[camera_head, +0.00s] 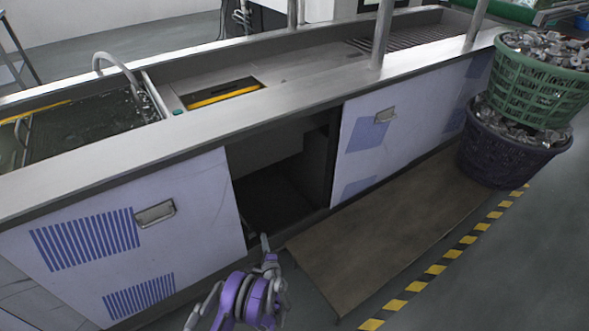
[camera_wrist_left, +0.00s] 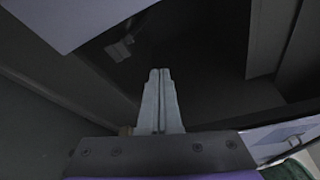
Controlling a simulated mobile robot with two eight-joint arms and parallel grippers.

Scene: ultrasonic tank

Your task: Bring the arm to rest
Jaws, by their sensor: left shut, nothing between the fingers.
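My left arm comes in at the bottom of the head view, with purple and grey joints. Its gripper (camera_head: 265,242) is small there and is in front of the dark open bay of the tank's cabinet. In the left wrist view the two grey fingers (camera_wrist_left: 160,76) lie side by side, shut and empty. They point toward the dark opening (camera_wrist_left: 205,50). I cannot tell whether the fingertips are inside the opening. My right gripper is in neither view.
The long ultrasonic tank (camera_head: 188,133) runs across the head view, with white-violet cabinet panels (camera_head: 90,250) below. A brown board (camera_head: 385,235) lies on the floor. At the right, a green basket (camera_head: 545,90) of metal parts stands on a dark purple basket (camera_head: 510,155). Yellow-black tape (camera_head: 435,269) marks the floor.

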